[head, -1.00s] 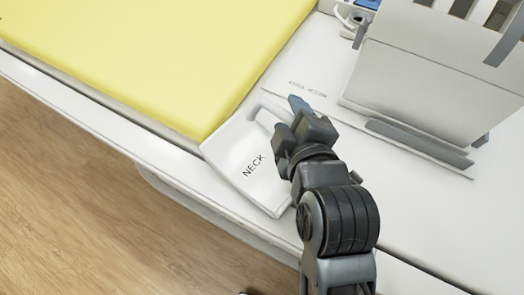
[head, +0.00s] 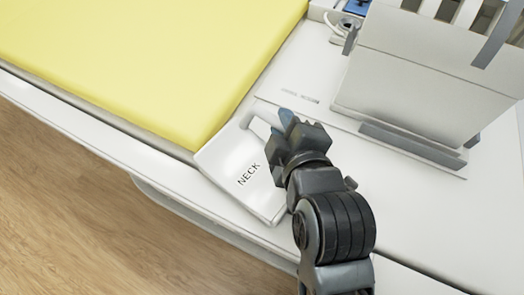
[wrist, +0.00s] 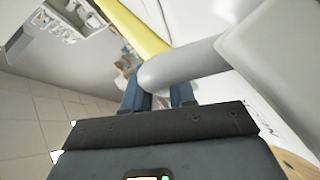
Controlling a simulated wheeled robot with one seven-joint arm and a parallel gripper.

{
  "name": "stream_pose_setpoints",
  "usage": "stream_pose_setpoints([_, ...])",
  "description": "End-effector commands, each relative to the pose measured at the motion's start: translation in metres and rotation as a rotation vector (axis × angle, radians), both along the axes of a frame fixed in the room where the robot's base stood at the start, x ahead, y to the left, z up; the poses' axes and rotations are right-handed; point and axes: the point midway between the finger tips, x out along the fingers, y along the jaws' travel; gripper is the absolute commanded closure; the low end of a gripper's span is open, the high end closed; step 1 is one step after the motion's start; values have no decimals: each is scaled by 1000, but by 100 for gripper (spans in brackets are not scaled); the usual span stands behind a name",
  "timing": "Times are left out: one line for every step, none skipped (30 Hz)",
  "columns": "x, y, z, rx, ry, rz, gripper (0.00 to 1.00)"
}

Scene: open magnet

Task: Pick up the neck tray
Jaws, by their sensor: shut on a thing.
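The neck tray (head: 228,160) is a white, flat piece marked "NECK" with a raised handle at its far end. In the head view it is on the white surface, against the corner of the yellow pad; I cannot tell if it is lifted at all. My gripper (head: 285,121) is at the handle end, shut on the handle. In the wrist view the rounded grey handle (wrist: 185,66) passes at the blue fingers (wrist: 160,95), and part of the tray's lettering shows at right. My fingers hide part of the handle in the head view.
The yellow pad (head: 140,60) borders the tray at upper left. A white holder box with slots (head: 410,75) stands on a flat white base (head: 300,90) to the right. The table's front edge and the wooden floor (head: 80,215) lie below left.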

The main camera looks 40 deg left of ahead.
Motion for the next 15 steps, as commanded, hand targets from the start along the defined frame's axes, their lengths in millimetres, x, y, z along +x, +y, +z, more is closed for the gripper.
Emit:
stream_pose_setpoints([0, 0, 1, 1, -1, 0, 100])
stream_pose_setpoints([0, 0, 1, 1, -1, 0, 100])
stream_pose_setpoints([0, 0, 1, 1, -1, 0, 100])
stream_pose_setpoints([0, 0, 2, 2, -1, 0, 100])
stream_pose_setpoints([0, 0, 3, 2, -1, 0, 100])
stream_pose_setpoints([0, 0, 6, 2, -1, 0, 100])
stream_pose_setpoints([0, 0, 7, 2, -1, 0, 100])
stream_pose_setpoints([0, 0, 10, 3, -2, 0, 100])
stream_pose_setpoints([0, 0, 14, 3, -3, 0, 100])
stream_pose_setpoints([0, 0, 17, 3, -3, 0, 100])
stream_pose_setpoints([0, 0, 21, 3, -3, 0, 100])
stream_pose_setpoints([1, 1, 27, 5, -5, 1, 100])
stream_pose_setpoints([1, 1, 32, 5, -5, 1, 100])
stream_pose_setpoints([1, 1, 36, 5, -5, 1, 100])
stream_pose_setpoints([1, 1, 44, 5, -5, 1, 100])
